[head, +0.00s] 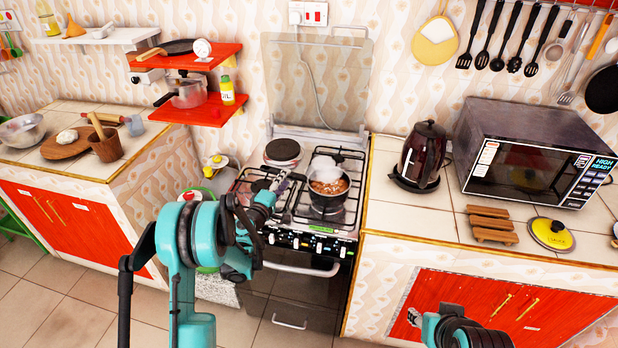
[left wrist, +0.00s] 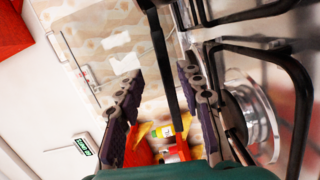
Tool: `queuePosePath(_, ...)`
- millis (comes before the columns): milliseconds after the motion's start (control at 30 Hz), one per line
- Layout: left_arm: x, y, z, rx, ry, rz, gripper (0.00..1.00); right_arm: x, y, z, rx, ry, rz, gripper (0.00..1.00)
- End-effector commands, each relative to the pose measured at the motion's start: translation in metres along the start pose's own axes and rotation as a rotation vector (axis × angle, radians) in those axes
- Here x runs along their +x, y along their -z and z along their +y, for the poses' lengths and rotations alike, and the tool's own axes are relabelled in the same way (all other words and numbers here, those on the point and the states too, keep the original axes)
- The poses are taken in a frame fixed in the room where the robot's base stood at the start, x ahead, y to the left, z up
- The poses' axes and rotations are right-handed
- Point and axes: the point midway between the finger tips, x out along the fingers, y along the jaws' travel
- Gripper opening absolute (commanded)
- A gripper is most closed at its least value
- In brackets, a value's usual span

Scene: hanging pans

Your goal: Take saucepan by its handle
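The saucepan (head: 329,203) stands on a front burner of the stove, with reddish-brown food and pale steam in it. My left gripper (head: 282,183) is just left of the saucepan in the head view, over the hob. In the left wrist view my left gripper (left wrist: 161,76) is open, its two dark fingers well apart. A dark bar (left wrist: 169,62) that looks like the saucepan handle runs between the fingers, with a visible gap on its left. I cannot tell whether the right finger touches it.
The stove (head: 310,243) has metal grates and a raised glass lid (head: 318,80). A kettle (head: 422,155) and microwave (head: 535,150) stand on the right counter. Red shelves (head: 240,104) hang at the left, holding a pot (head: 188,93) and a yellow bottle (head: 227,90).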

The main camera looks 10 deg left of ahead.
Motion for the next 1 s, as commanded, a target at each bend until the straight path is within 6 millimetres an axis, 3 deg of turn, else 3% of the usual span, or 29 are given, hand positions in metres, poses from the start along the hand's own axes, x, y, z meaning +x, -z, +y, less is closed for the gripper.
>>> queuePosePath(167, 0.010, 0.005, -0.008, -0.027, -0.012, 0.014, 0.37, 0.001, -0.001, 0.000, 0.000, 0.000, 0.000, 0.40)
queuePosePath(633, 0.072, 0.004, -0.011, -0.026, -0.011, 0.013, 0.37, 0.019, -0.013, 0.000, 0.000, 0.000, 0.000, 0.40)
queuePosePath(933, 0.079, 0.005, -0.009, -0.025, -0.011, 0.014, 0.37, 0.019, -0.013, 0.000, 0.000, 0.000, 0.000, 0.40)
queuePosePath(967, 0.079, 0.005, -0.008, -0.025, -0.011, 0.014, 0.34, 0.019, -0.013, 0.000, 0.000, 0.000, 0.000, 0.40)
queuePosePath(1000, 0.079, 0.005, -0.008, -0.025, -0.011, 0.014, 0.24, 0.019, -0.013, 0.000, 0.000, 0.000, 0.000, 0.40)
